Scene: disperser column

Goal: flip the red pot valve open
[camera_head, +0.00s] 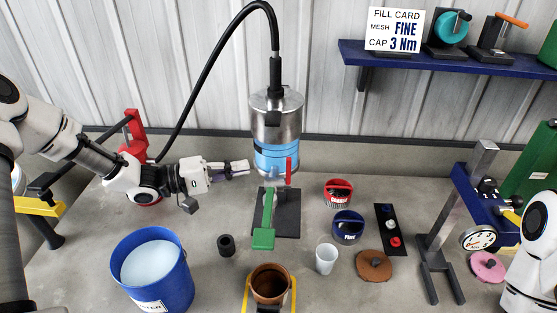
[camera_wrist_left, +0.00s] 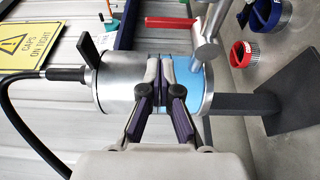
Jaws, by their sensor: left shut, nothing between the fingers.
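The pot (camera_head: 277,112) is a steel cylinder with a blue band, hung above a dark base plate (camera_head: 289,224). Its red valve handle (camera_head: 289,169) points up at the pot's lower right front in the head view. In the left wrist view the red handle (camera_wrist_left: 168,23) runs sideways beside a metal outlet pipe (camera_wrist_left: 208,52). My left gripper (camera_head: 246,167) is shut and empty, just left of the pot's lower part in the head view. In the left wrist view its fingers (camera_wrist_left: 166,64) show in front of the pot (camera_wrist_left: 122,82), apart from the handle.
Red (camera_head: 338,192) and blue (camera_head: 347,226) caps and a white cup (camera_head: 325,258) lie to the right. A blue bucket (camera_head: 183,279) is front left. A black hose (camera_head: 206,62) arches over the pot. My right arm shows at right.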

